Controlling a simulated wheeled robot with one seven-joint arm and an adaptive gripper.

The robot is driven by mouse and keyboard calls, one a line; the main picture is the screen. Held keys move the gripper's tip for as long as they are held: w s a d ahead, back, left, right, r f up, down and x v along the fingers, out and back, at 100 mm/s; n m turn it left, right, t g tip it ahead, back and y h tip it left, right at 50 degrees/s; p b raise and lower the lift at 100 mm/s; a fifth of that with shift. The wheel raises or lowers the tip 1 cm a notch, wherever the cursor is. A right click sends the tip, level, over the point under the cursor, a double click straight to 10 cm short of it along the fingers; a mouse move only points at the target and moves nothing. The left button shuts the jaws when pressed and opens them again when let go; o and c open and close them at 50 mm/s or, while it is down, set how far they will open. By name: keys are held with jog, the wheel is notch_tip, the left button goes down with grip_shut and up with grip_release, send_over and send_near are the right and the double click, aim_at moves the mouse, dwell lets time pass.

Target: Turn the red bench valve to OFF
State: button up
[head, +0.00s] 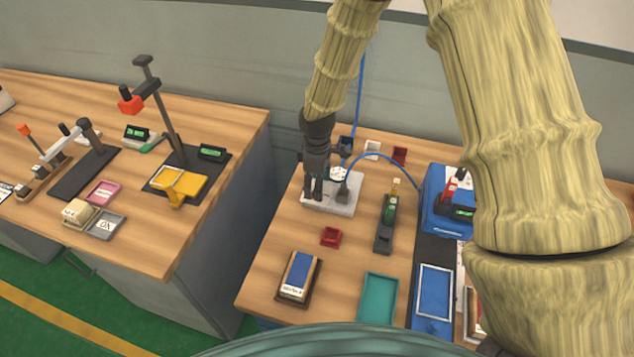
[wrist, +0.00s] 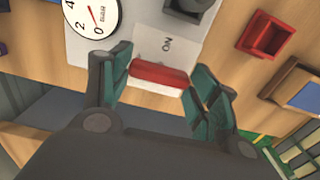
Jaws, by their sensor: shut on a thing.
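The red bench valve handle (wrist: 159,74) lies between my two fingertips in the wrist view, spanning from one finger to the other. It sits on a pale grey base plate (wrist: 143,42), with the word ON printed beside it. A round white pressure gauge (wrist: 92,14) is on the same plate, its red needle visible. In the head view my gripper (head: 316,192) points down at the left part of the plate (head: 344,208), and the handle is hidden behind the fingers. My gripper is shut on the handle. No OFF label can be made out.
A red square tray (wrist: 264,36) is near the plate; it also shows in the head view (head: 330,237). A blue hose (head: 378,158) arches behind the plate. A grey-and-green tool (head: 386,222) stands to the right.

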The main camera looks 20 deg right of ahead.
jog(key=shift+w+r, duration=0.1)
jog(key=shift+w, duration=0.05)
jog(key=o, duration=0.7)
jog(key=shift+o, duration=0.2)
notch_tip(320, 180, up, 12)
dwell(0.6)
